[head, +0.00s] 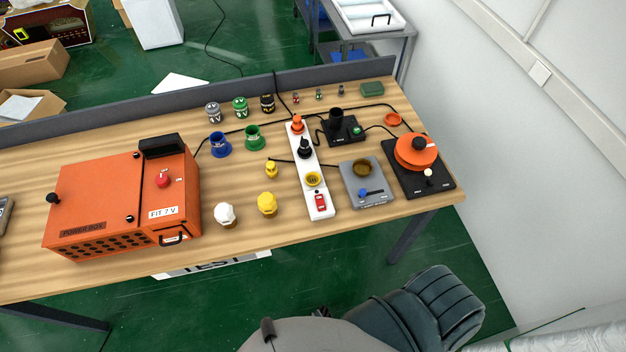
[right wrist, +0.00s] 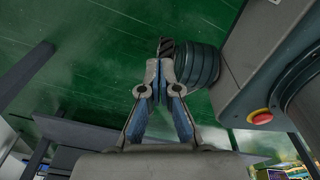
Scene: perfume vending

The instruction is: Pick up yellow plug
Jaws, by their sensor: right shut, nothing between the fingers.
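A small yellow plug (head: 271,170) stands on the wooden table in the head view, left of the white power strip (head: 309,165). A black cable runs close by it. The strip holds an orange plug (head: 297,126) and a black plug (head: 305,149), and has an unoccupied yellow socket (head: 313,179) and a red switch (head: 320,201). My right gripper (right wrist: 158,66) shows in the right wrist view, shut and empty, away from the table objects with green floor behind it. Neither gripper shows in the head view.
An orange power box (head: 125,205) fills the table's left. White (head: 225,215) and yellow (head: 267,205) bottles stand near the front edge. Blue (head: 220,145) and green (head: 254,138) cups stand behind. A grey device (head: 366,184) and orange-topped device (head: 417,153) stand right.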

